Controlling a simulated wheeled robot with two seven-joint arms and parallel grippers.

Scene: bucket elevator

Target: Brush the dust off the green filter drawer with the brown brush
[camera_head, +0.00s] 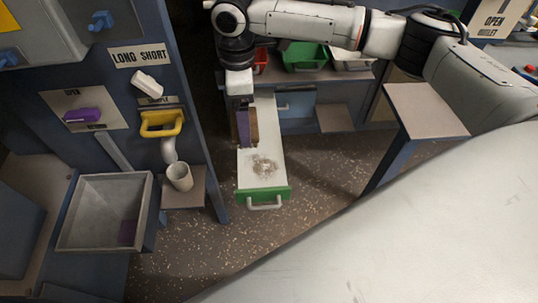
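The filter drawer (248,181) is pulled out, with a green front (263,194) and a pale handle. A grey-brown patch of dust (264,167) lies on its light surface near the green front. My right gripper (241,104) reaches down from above over the drawer's left side. Directly below it is the brown brush (255,126), with a purple part beside the brown one. The gripper appears shut on the brush, though its fingertips are hard to make out. The brush is behind the dust, toward the drawer's far end. My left gripper is not in view.
A blue panel with a yellow handle (162,124), a purple slider (83,115) and a cup (180,177) on a shelf stands left of the drawer. A grey bin (104,190) is at lower left. Red and green (305,55) trays stand behind. Speckled floor is clear around the drawer's front.

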